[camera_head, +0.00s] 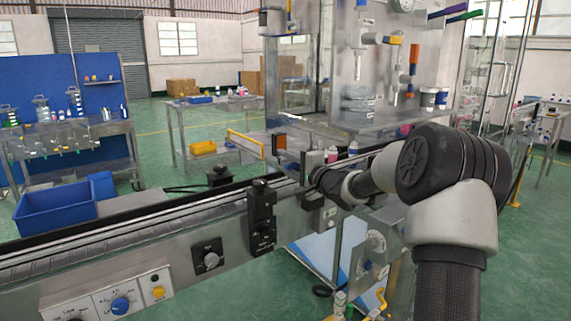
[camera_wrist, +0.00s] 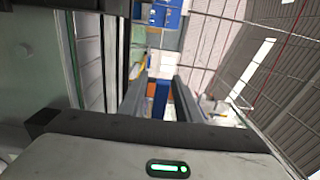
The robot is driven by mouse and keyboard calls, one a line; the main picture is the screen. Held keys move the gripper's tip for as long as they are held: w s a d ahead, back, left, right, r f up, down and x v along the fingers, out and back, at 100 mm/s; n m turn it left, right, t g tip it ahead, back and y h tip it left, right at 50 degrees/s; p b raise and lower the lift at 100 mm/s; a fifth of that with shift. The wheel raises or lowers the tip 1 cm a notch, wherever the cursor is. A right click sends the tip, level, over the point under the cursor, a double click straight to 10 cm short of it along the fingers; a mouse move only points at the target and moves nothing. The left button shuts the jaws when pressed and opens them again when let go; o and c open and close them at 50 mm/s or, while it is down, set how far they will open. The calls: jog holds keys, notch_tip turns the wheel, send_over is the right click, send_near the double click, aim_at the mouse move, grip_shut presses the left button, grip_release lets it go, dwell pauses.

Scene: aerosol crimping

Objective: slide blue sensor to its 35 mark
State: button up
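My gripper (camera_head: 316,186) is at the conveyor's rail, right of the black bracket, in the head view. In the wrist view my gripper (camera_wrist: 160,92) has its two dark fingers apart, with a visible gap between them. A blue upright piece (camera_wrist: 160,98) with an orange strip beside it shows in that gap. I cannot tell whether it is the blue sensor or something farther off, and I see no contact with the fingers. No blue sensor and no scale marks can be made out in the head view; my arm covers part of the rail there.
The conveyor (camera_head: 130,236) runs from lower left to the middle. A black bracket (camera_head: 262,215) stands on its front side, with a control panel (camera_head: 108,302) at lower left. A blue bin (camera_head: 55,211) is behind the belt. A glass-sided machine (camera_head: 375,125) stands behind my arm.

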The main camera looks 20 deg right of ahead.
jog(key=shift+c, duration=0.3)
grip_shut()
jog(key=shift+f, duration=0.15)
notch_tip(320, 180, down, 2)
jog(key=shift+f+p, duration=0.1)
jog(key=shift+p, duration=0.75)
jog(key=shift+o, duration=0.3)
grip_release()
